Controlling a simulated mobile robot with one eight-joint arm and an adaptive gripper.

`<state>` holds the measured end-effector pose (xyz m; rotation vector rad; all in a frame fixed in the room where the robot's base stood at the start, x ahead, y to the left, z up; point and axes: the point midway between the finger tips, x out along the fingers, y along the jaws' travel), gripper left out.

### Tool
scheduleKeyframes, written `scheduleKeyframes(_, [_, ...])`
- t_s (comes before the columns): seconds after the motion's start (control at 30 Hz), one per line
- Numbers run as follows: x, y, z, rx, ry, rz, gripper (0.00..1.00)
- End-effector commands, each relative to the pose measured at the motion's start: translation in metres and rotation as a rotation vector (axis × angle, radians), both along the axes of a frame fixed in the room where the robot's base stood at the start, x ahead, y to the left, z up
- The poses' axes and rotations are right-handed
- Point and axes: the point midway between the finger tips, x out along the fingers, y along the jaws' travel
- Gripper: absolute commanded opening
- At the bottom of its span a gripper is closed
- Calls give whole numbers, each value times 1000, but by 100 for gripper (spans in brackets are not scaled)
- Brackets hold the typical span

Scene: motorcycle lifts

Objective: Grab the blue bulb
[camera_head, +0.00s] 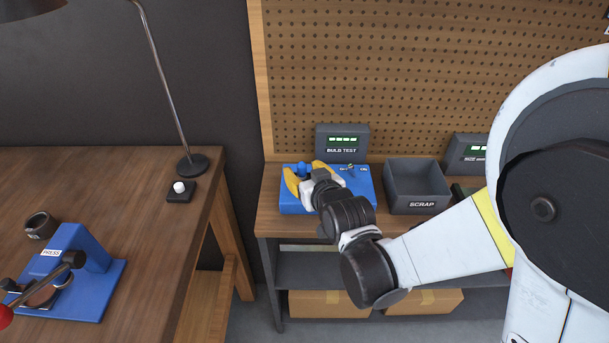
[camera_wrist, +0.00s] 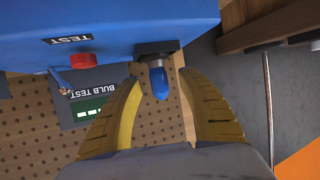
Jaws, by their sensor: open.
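The blue bulb (camera_wrist: 158,82) sits in a dark socket (camera_wrist: 157,48) on the side of the blue test fixture (camera_wrist: 110,18), which has a "TEST" label. In the head view the fixture (camera_head: 356,184) rests on the shelf bench, and the bulb (camera_head: 302,169) shows as a small blue shape. My gripper (camera_wrist: 160,77) is open, with its two yellow curved fingers on either side of the bulb. In the wrist view gaps show between the bulb and both fingers. The gripper (camera_head: 303,172) also shows at the fixture's left end in the head view.
A "BULB TEST" display (camera_head: 342,140) stands behind the fixture. A grey "SCRAP" bin (camera_head: 414,188) is to its right. A red button (camera_wrist: 80,60) sits on the fixture. A wooden table (camera_head: 110,190) on the left holds a blue press (camera_head: 88,272) and a lamp (camera_head: 192,163).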

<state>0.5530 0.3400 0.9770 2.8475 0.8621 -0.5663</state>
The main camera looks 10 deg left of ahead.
Motion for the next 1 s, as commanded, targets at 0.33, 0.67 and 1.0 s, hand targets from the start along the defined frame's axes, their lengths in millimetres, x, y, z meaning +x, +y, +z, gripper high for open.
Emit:
scheduleKeyframes(0.33, [11, 7, -5, 0, 0, -1, 47])
scheduleKeyframes(0.67, [11, 7, -5, 0, 0, -1, 0])
scheduleKeyframes(1.0, [11, 6, 0, 0, 0, -1, 0])
